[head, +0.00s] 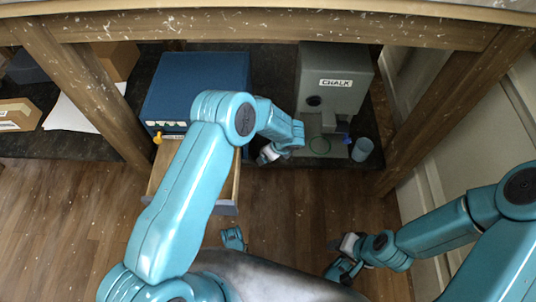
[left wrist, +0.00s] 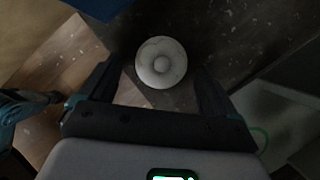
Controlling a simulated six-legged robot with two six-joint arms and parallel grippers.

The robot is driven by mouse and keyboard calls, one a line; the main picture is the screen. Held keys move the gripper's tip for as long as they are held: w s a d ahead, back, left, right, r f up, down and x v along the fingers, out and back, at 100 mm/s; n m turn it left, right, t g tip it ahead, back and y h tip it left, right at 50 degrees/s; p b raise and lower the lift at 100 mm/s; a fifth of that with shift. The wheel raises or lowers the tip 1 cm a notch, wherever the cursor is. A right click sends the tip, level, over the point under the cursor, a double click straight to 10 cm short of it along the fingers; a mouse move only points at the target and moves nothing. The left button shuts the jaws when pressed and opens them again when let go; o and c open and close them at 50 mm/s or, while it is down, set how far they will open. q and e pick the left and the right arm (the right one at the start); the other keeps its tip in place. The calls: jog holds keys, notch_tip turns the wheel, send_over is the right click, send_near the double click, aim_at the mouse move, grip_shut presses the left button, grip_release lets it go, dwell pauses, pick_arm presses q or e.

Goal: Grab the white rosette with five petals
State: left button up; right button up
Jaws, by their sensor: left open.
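A round white rosette-like piece (left wrist: 161,62) with a raised centre button shows in the left wrist view. Its petals are too faint to count. My left gripper (left wrist: 157,80) is open, with one dark finger on each side of the piece in that view. I cannot tell whether the fingers touch it. In the head view my left gripper (head: 268,154) is between the open drawer and the grey box, and the piece is not clearly made out there. My right gripper (head: 343,262) is at lower right, away from the shelf; its jaws are unclear.
A blue cabinet (head: 190,78) stands at the back, with an open wooden drawer (head: 229,190) in front. Wooden legs (head: 455,100) flank the space.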

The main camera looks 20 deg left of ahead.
pick_arm(q)
jog(key=c, duration=1.1)
jog(key=shift+r, duration=0.1)
jog(key=shift+c, duration=0.2)
